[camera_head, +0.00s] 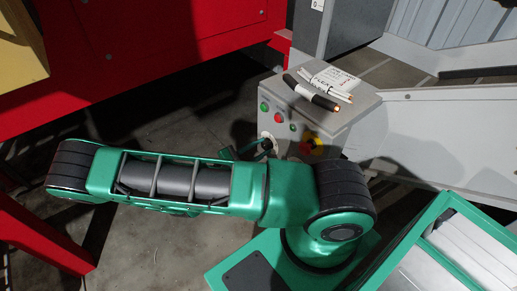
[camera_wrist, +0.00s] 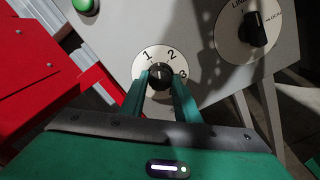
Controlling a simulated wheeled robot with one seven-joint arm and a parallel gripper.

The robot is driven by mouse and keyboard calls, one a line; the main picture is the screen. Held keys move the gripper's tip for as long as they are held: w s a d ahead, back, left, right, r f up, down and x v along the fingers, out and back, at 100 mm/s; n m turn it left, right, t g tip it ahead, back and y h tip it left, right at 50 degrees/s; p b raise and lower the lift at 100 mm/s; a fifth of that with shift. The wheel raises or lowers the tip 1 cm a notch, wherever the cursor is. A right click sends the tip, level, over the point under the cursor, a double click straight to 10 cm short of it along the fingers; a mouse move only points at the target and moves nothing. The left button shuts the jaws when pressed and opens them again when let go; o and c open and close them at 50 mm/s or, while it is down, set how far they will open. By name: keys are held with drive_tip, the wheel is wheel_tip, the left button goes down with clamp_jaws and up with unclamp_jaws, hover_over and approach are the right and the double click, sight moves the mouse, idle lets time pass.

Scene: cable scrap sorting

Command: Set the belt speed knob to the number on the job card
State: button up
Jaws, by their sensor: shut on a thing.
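The belt speed knob (camera_wrist: 160,74) is a small black knob on a round white dial plate (camera_wrist: 150,56) marked 1, 2 and 3 in the wrist view. Its pointer seems to face up, roughly between 1 and 2, but it is small and dark. My gripper (camera_wrist: 161,80) is shut on the knob, one green finger at each side. In the head view my gripper (camera_head: 257,151) is at the front of the grey control box (camera_head: 340,120), partly hidden by my arm.
A second black knob (camera_wrist: 255,30) on a white plate is to the right. A green button (camera_wrist: 86,4) is at upper left. A red and yellow stop button (camera_head: 312,146) is on the box front. A red machine (camera_head: 150,50) stands left.

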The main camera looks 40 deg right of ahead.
drive_tip(key=n, duration=0.4)
drive_tip(key=shift+w+a+f+n, duration=0.15)
drive_tip(key=shift+w+n, duration=0.05)
drive_tip(key=shift+n, duration=0.2)
idle(0.4)
drive_tip(key=o, duration=1)
drive_tip(key=shift+o, duration=0.3)
drive_tip(key=shift+s, duration=0.1)
drive_tip(key=a, duration=1)
drive_tip(key=shift+s+a, duration=0.15)
drive_tip(key=shift+a, duration=0.2)
